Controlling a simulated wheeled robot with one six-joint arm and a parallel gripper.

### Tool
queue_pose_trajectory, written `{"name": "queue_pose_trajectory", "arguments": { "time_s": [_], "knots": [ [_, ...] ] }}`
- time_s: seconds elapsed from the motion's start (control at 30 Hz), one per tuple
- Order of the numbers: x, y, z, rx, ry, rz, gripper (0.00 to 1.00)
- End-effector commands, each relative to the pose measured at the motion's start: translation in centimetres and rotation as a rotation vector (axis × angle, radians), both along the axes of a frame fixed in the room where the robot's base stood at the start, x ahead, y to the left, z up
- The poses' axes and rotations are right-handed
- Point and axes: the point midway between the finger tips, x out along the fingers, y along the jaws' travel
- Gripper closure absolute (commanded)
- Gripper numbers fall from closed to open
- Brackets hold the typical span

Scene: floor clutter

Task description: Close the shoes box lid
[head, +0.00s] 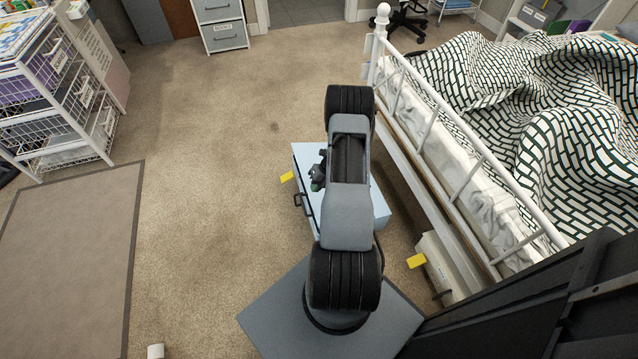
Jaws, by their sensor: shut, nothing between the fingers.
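A light blue box (308,160) sits on the carpet beside the bed, in the middle of the head view. It has a dark handle (299,200) on its left side and a yellow tag (287,177) at its left edge. My arm hides much of its top, so I cannot tell how its lid stands. My gripper (318,172) shows as a small dark shape over the box's left part, partly hidden by my arm. It is shut and holds nothing. I cannot tell whether it touches the box. No label naming shoes is readable.
A pale box (434,259) with a yellow tag (416,261) is partly under the white-railed bed (480,150). Wire drawers (62,100) stand at the left, a rug (70,260) lies below them. A small white object (155,351) is at the bottom. Carpet left of the box is clear.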

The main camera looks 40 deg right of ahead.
Motion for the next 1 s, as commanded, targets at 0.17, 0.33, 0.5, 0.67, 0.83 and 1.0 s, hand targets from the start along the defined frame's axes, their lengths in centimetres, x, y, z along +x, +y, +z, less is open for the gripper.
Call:
{"name": "queue_pose_trajectory", "arguments": {
  "time_s": [0.17,0.33,0.5,0.67,0.83,1.0],
  "knots": [
    [0.7,1.5,-3.4,0.001,0.0,0.003,1.0],
    [1.2,2.6,-5.6,-0.001,0.0,0.002,1.0],
    [1.6,3.2,-6.8,0.0,-0.001,0.002,1.0],
    [1.7,3.5,-7.3,-0.002,-0.001,0.003,1.0],
    [1.7,3.6,-7.4,-0.002,-0.001,0.003,1.0],
    [1.7,3.6,-7.4,-0.002,-0.001,0.003,1.0]
  ]
}}
